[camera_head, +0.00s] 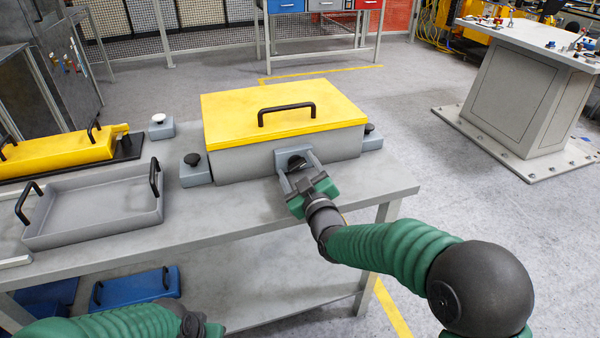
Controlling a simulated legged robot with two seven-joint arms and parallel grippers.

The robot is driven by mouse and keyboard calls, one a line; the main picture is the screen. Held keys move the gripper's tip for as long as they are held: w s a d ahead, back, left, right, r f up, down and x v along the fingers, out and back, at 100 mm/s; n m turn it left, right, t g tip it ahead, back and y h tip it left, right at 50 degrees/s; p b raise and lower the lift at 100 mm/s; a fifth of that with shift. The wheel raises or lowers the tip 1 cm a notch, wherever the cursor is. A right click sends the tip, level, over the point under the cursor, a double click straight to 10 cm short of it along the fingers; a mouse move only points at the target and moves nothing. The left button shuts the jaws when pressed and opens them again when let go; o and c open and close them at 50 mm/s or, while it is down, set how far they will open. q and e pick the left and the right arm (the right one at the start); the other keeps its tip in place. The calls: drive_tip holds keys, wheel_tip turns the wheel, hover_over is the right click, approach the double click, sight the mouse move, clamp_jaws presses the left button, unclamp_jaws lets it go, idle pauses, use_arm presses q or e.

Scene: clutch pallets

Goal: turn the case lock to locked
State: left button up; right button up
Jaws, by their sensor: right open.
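A grey case (235,164) with a yellow lid (235,112) sits closed on the grey table. A black handle (287,110) stands on the lid. On the case's front is a lock with a dark knob (295,161) on a light plate. My right gripper (295,172) is at the lock, its two fingers apart on either side of the knob. I cannot tell whether the fingers touch it. The lock's marking cannot be read. My left arm shows at the bottom left, its gripper end (205,328) low, cut by the frame edge and unclear.
Small grey blocks with knobs stand beside the case, at left (194,169) and right (371,138). A grey tray (95,205) with black handles and a yellow box (60,154) are at the left. Blue bins (137,287) lie on the lower shelf. The table's front edge runs below the case.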

drive_tip(key=p+v, duration=0.2)
drive_tip(key=v, duration=1.4)
drive_tip(key=shift+s, duration=0.35)
drive_tip(key=shift+d+p, duration=0.1)
drive_tip(key=shift+p, duration=0.2)
